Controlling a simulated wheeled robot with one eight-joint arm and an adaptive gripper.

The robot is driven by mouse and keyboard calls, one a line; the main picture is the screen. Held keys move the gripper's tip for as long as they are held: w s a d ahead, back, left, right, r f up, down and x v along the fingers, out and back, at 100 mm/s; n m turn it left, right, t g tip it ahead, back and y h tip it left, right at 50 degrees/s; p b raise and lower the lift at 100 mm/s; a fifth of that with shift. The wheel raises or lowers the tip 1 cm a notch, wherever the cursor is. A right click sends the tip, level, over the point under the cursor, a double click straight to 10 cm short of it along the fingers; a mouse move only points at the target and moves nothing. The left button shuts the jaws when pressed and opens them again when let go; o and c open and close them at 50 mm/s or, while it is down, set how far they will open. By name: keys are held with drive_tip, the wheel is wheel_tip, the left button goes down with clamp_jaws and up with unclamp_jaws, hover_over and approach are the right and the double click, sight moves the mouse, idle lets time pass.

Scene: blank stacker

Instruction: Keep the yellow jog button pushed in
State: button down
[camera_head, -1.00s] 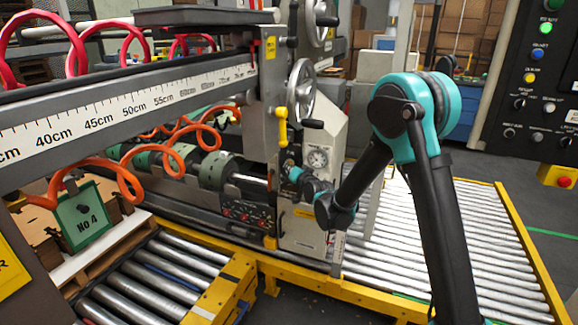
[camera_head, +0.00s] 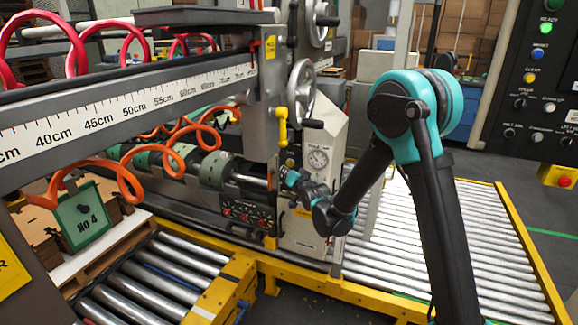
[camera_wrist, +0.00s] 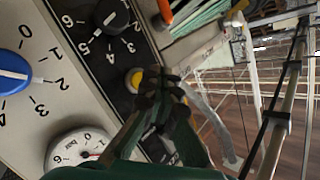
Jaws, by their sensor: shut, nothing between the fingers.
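The yellow jog button (camera_wrist: 135,80) is round with a pale ring and sits on the dark strip of the machine's control panel in the wrist view. My gripper (camera_wrist: 168,84) is shut and empty, its dark fingertips just right of the button in that view. I cannot tell whether they touch it or whether the button is pushed in. In the head view my gripper (camera_head: 288,177) is at the machine's front face, left of the round gauge (camera_head: 318,158). The button is too small there to make out surely.
A blue knob (camera_wrist: 12,72), a black knob (camera_wrist: 111,16) and a pressure gauge (camera_wrist: 78,150) lie around the button. A yellow lever (camera_head: 282,125) hangs above my gripper in the head view. A roller conveyor (camera_head: 450,240) lies to the right.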

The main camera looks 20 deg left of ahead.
drive_tip(key=shift+s+a, duration=0.15)
drive_tip(key=shift+s, duration=1.85)
drive_tip(key=s+d+f+m+g+h, duration=0.15)
drive_tip(key=d+h, duration=0.65)
drive_tip(key=d, duration=2.5)
drive_tip(key=s+d+f+g+h, duration=0.1)
drive_tip(key=s+d+f+g, duration=0.2)
drive_tip(key=s+d, duration=0.6)
drive_tip(key=s+d+f+g+h, duration=0.1)
drive_tip(key=s+d+f+g, duration=0.2)
drive_tip(key=s, duration=1.2)
drive_tip(key=d+f, duration=0.2)
drive_tip(key=d, duration=0.3)
drive_tip(key=shift+s+d+n+g+h, duration=0.25)
drive_tip(key=shift+d+n+g+h, duration=0.1)
drive_tip(key=shift+d+h, duration=0.05)
